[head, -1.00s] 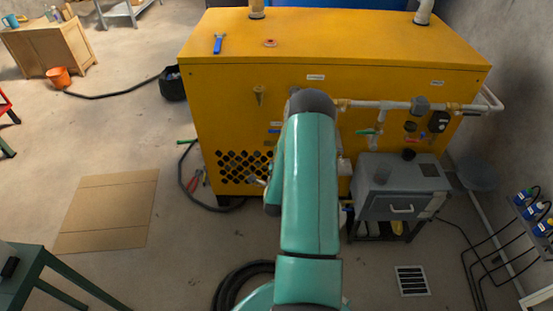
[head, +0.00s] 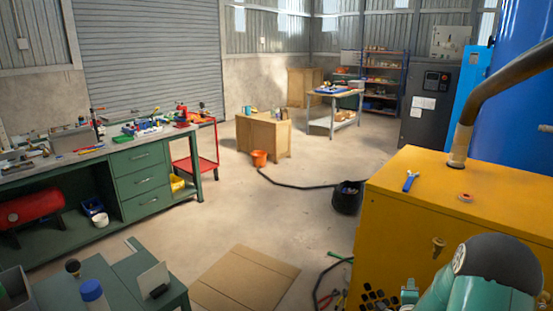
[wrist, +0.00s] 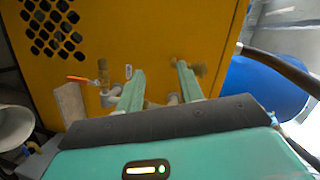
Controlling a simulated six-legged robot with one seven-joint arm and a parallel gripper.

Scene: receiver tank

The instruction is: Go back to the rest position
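My gripper (wrist: 160,88) shows in the wrist view with its two teal fingers apart and no object held between them. It points at the yellow cabinet, with pipe fittings just beyond the fingertips. In the head view a teal and dark grey part of my arm is at the lower right, in front of the yellow cabinet (head: 440,210).
A valve with an orange handle (wrist: 80,79) is left of my fingers. A blue tank (wrist: 265,95) is at the right. A green table (head: 135,270) stands at the lower left in the head view. Flat cardboard (head: 245,280) and a dark hose (head: 295,185) lie on the floor.

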